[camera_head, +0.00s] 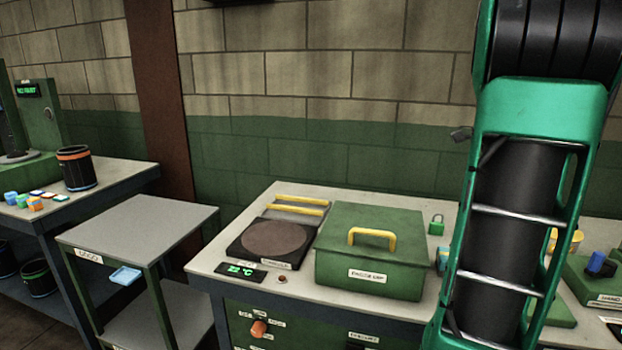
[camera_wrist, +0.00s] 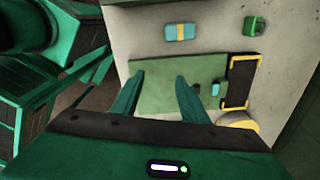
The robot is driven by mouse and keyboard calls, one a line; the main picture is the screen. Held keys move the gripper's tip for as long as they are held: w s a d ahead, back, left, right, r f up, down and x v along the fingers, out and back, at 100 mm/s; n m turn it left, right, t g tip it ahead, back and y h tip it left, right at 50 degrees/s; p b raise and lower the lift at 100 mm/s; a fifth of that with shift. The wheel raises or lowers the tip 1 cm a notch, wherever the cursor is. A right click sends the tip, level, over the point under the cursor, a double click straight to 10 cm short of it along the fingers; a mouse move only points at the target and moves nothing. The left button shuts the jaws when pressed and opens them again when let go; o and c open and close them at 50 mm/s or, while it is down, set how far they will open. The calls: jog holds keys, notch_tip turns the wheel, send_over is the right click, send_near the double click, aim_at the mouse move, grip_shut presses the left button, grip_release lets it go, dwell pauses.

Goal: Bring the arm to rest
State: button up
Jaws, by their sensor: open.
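My gripper (camera_wrist: 157,82) shows in the wrist view with its two green fingers apart and nothing between them. Below the fingers is a flat green board (camera_wrist: 160,66) on a pale bench top. I cannot tell how high above the board the fingertips are. In the head view my green and black arm fills the right side in front of the bench (camera_head: 222,266). My gripper is hidden or out of frame there.
A green box (camera_head: 370,272) with a yellow handle and a hot plate (camera_head: 272,241) stand on the bench. A blue block with a yellow band (camera_wrist: 181,32) lies near the board. A grey cart (camera_head: 140,221) is at left.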

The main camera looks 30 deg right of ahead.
jog(key=w+a+f+n, duration=0.1)
jog(key=a+f+n, duration=0.1)
jog(key=a+n, duration=0.6)
jog(key=a+f+n, duration=0.3)
jog(key=a+n, duration=0.2)
jog(key=a, duration=0.6)
jog(key=s+a+f+n, duration=0.4)
jog(key=a+f+n, duration=0.2)
jog(key=a+n, duration=0.4)
jog(key=shift+s+a+f+n+t+y, duration=0.2)
jog(key=shift+s+a+n+t+y, duration=0.1)
jog(key=shift+a+n, duration=0.15)
jog(key=shift+d, duration=0.1)
jog(key=shift+c, duration=0.5)
jog(key=shift+c, duration=0.6)
